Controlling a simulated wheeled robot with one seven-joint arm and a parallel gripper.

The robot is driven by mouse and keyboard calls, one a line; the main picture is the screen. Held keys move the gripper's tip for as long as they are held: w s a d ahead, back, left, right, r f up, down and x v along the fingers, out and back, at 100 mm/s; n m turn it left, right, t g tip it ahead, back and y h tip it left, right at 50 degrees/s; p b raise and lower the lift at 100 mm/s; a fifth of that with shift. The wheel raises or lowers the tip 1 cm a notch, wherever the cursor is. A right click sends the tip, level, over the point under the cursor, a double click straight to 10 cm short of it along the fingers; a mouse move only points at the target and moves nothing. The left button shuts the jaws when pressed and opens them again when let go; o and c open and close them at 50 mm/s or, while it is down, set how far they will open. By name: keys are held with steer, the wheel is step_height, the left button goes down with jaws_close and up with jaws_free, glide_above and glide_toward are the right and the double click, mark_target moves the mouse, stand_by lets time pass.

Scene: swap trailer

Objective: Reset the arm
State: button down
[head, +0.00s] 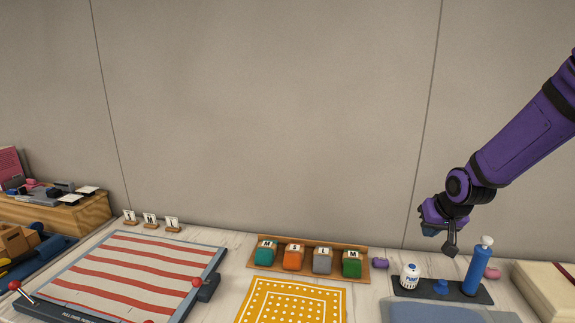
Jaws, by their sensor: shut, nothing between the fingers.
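My purple arm reaches in from the right edge of the head view. My gripper (450,250) hangs at its end, pointing down, above the back right of the table. It is shut and empty.
A wooden rack (309,243) holds several lettered coloured blocks. A yellow patterned cloth (292,303) lies in front. A striped cloth (140,268) lies on a press with red knobs at left. A dark tray (418,292) holds the bottles. A pale box (545,290) stands at right.

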steer(key=s+a+r, duration=0.2)
steer(key=s+r, duration=0.4)
steer(key=s, duration=0.4)
steer(key=s+a+r+n, duration=0.1)
steer(key=s+r, duration=0.6)
steer(key=s, duration=0.2)
steer(key=s+a+r, duration=0.2)
steer(key=s+r, duration=0.5)
steer(key=s, duration=0.3)
steer(key=shift+s+a+h, duration=0.35)
steer(key=shift+h, duration=0.05)
